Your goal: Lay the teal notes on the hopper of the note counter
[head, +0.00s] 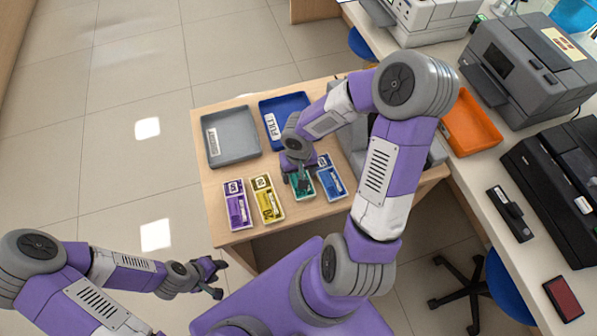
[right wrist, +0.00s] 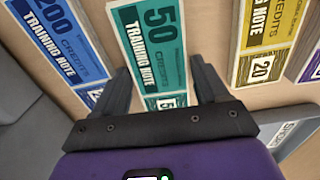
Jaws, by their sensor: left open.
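The teal notes (head: 305,193) lie on the wooden table between the yellow and blue notes. In the right wrist view the teal notes (right wrist: 160,38) show a "50 credits training note" face. My right gripper (right wrist: 160,88) is open, with its fingers on either side of the near end of the teal notes; I cannot tell if they touch. In the head view it partly covers them. A grey machine (head: 436,153), perhaps the note counter, stands on the table's right side, mostly hidden behind my right arm; its hopper is not clear. My left gripper (head: 214,279) is open and empty, off the table's front left.
Purple (head: 236,206), yellow (head: 268,200) and blue notes (head: 331,182) flank the teal ones closely. A grey tray (head: 207,133) and a blue tray (head: 265,108) stand behind. An orange tray (head: 468,146) and dark machines (head: 525,70) are on the counter at right.

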